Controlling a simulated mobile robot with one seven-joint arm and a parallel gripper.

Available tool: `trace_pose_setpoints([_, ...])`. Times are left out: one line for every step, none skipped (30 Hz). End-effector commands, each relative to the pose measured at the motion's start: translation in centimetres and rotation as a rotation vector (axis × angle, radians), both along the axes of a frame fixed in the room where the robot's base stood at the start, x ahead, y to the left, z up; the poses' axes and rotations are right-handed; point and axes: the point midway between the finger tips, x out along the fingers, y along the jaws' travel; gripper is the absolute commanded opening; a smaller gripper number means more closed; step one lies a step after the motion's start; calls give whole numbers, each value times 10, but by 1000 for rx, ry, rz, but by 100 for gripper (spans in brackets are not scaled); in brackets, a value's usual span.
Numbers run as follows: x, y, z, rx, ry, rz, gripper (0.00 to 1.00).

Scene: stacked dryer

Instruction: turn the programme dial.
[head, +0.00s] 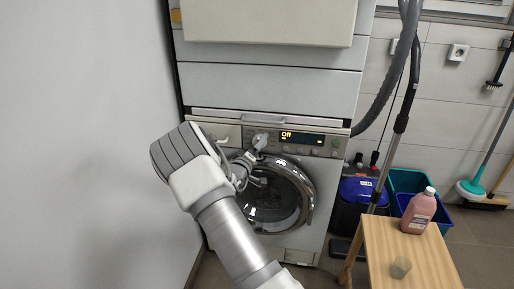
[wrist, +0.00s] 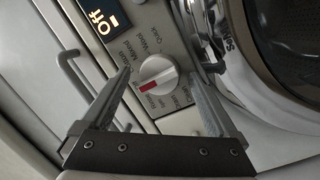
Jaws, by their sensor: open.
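The programme dial (wrist: 158,73) is a round white knob with a raised grip bar and a red mark, set in the grey panel of the lower machine. Printed programme names surround it. My gripper (wrist: 161,75) is open, with one finger on either side of the dial in the wrist view. Gaps show between the fingers and the knob there; I cannot tell how far the tips are from the panel. In the head view my arm reaches to the panel and partly covers the dial area. The lit display (head: 302,137) reads "Off"; it also shows in the wrist view (wrist: 102,16).
The round chrome door (head: 272,194) is below the panel, close to my gripper. A grey bar handle (wrist: 78,72) shows at left in the wrist view. A wooden table (head: 412,258) with a pink bottle (head: 419,211) stands right. A hose (head: 390,75) hangs beside the machines.

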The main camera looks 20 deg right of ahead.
Motion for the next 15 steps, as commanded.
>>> trace_pose_setpoints([0, 0, 0, 0, 0, 0, 94])
trace_pose_setpoints([0, 0, 0, 0, 0, 0, 94])
trace_pose_setpoints([0, 0, 0, 0, 0, 0, 94])
trace_pose_setpoints([0, 0, 0, 0, 0, 0, 94])
trace_pose_setpoints([0, 0, 0, 0, 0, 0, 91])
trace_pose_setpoints([0, 0, 0, 0, 0, 0, 84])
trace_pose_setpoints([0, 0, 0, 0, 0, 0, 78])
trace_pose_setpoints([0, 0, 0, 0, 0, 0, 73])
trace_pose_setpoints([0, 0, 0, 1, -1, 0, 66])
trace_pose_setpoints([0, 0, 0, 1, -1, 0, 60])
trace_pose_setpoints([0, 0, 0, 1, -1, 0, 55])
trace_pose_setpoints([0, 0, 0, 1, -1, 0, 48])
trace_pose_setpoints([0, 0, 0, 1, -1, 0, 42])
trace_pose_setpoints([0, 0, 0, 1, -1, 0, 37])
trace_pose_setpoints([0, 0, 0, 1, 0, -1, 30])
